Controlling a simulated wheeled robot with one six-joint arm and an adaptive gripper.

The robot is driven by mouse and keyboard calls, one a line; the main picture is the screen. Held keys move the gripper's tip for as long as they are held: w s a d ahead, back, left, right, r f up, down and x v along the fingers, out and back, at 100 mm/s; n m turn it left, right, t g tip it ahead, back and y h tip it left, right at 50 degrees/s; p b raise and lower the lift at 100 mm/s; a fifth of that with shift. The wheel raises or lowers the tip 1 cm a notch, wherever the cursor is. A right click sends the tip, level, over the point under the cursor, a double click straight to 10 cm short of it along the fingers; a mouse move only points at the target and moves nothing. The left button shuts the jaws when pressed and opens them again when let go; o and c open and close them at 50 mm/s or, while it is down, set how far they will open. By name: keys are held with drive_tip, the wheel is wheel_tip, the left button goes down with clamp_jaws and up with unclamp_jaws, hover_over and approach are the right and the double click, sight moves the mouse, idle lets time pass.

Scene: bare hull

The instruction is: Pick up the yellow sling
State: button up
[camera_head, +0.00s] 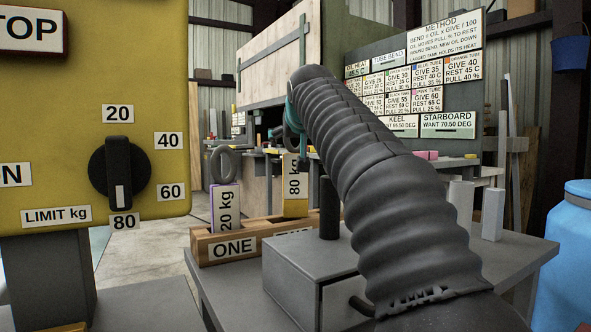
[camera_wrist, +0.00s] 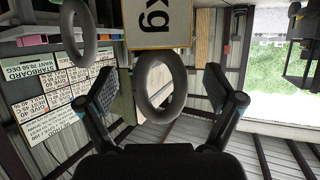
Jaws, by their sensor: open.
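The yellow sling (camera_head: 295,187), a yellow-edged upright tag reading 80 kg, stands in the wooden rack (camera_head: 240,243) in the head view. Its upper part is hidden behind my arm and gripper (camera_head: 291,128). In the wrist view, which is upside down, the yellow-edged tag (camera_wrist: 158,22) shows at the top with a grey ring (camera_wrist: 160,80) at its end. My gripper (camera_wrist: 160,88) is open there. Its fingers are apart on either side of the ring, with gaps, and nothing is held.
A purple-edged sling (camera_head: 225,208) marked 20 kg, with a grey ring, stands left in the same rack. A yellow panel with a knob (camera_head: 119,174) fills the left. A grey box (camera_head: 310,275) is right of the rack. Grey posts (camera_head: 492,214) and a blue drum (camera_head: 572,250) stand right.

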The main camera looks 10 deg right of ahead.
drive_tip(key=shift+w, duration=0.1)
clamp_jaws()
idle(0.3)
drive_tip(key=shift+r, duration=0.1)
